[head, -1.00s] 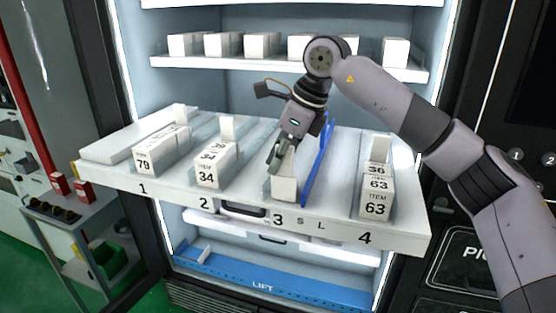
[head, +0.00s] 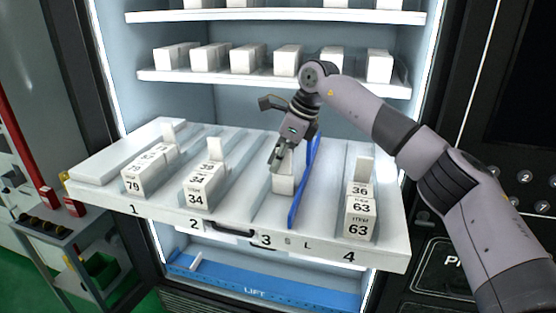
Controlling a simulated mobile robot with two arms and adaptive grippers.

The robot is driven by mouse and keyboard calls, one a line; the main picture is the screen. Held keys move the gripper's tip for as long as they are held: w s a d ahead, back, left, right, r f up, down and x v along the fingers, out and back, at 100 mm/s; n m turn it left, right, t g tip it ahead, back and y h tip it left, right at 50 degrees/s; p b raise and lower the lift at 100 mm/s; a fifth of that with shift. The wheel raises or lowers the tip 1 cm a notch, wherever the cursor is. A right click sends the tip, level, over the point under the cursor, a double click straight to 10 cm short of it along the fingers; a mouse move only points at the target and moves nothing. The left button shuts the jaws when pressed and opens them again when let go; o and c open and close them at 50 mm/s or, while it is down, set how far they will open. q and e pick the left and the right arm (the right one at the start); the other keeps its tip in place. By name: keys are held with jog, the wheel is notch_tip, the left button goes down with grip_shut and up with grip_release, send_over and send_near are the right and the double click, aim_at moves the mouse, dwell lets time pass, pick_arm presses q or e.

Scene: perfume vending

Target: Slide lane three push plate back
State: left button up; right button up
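The pulled-out white shelf tray (head: 100,165) slopes toward me, with lanes labelled 1 to 4 on its front edge. In lane three, a white push plate (head: 284,184) stands upright, part way back from the front edge, with bare lane floor in front of it. A blue divider (head: 303,188) runs along its right side. My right gripper (head: 274,160) points down at the plate's upper left, its fingertips close together and seemingly against it. The fingers overlap in this view, so their opening and the contact are unclear. My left gripper is not in view.
Lanes one, two and four hold numbered boxes: 79 (head: 135,184), 34 (head: 198,193) and 63 (head: 359,221). A shelf of white boxes (head: 245,60) is above and behind. A blue lift bar (head: 258,290) lies below. A side table (head: 65,235) stands at left.

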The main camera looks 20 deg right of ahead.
jog(key=o, duration=0.4)
jog(key=shift+r, duration=0.15)
jog(key=v, duration=1.1)
jog(key=shift+d+r, duration=0.15)
jog(key=shift+r, duration=0.15)
